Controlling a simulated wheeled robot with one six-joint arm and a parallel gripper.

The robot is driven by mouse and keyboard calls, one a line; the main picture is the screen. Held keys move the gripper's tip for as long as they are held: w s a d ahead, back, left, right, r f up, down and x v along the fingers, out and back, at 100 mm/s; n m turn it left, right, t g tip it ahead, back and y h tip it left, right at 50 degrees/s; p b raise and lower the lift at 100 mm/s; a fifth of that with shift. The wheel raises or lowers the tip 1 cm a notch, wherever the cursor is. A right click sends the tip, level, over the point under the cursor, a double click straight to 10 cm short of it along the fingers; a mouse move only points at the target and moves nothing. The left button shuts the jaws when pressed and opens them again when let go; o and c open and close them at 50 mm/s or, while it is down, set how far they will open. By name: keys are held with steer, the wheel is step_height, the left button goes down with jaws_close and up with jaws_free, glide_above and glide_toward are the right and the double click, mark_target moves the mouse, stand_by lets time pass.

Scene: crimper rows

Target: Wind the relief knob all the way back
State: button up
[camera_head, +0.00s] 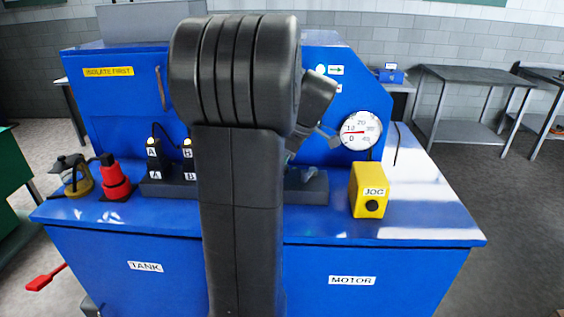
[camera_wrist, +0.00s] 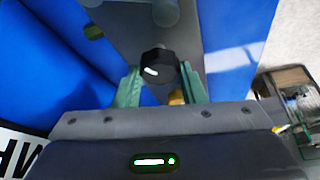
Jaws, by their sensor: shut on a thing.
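The relief knob (camera_wrist: 158,64) is black and faceted with a white mark, near the middle of the wrist view. My gripper (camera_wrist: 160,80) has its two green fingers on either side of the knob, shut on it. In the head view my own arm hides the knob and most of the gripper. The round pressure gauge (camera_head: 361,130) stands right of my arm, its red needle near the 10 mark.
The blue power unit (camera_head: 130,222) carries a yellow JOG box (camera_head: 366,190), a red bottle (camera_head: 114,180), an oil can (camera_head: 73,176) and the A and B fittings (camera_head: 155,162). Grey tables (camera_head: 475,80) stand behind right.

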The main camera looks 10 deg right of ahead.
stand_by(0.4)
steer(key=o, duration=1)
steer(key=v, duration=1.3)
steer(key=shift+r, duration=0.45)
steer(key=shift+d, duration=0.1)
steer(key=x, duration=1.4)
steer(key=shift+s, duration=0.1)
steer(key=shift+d, duration=0.1)
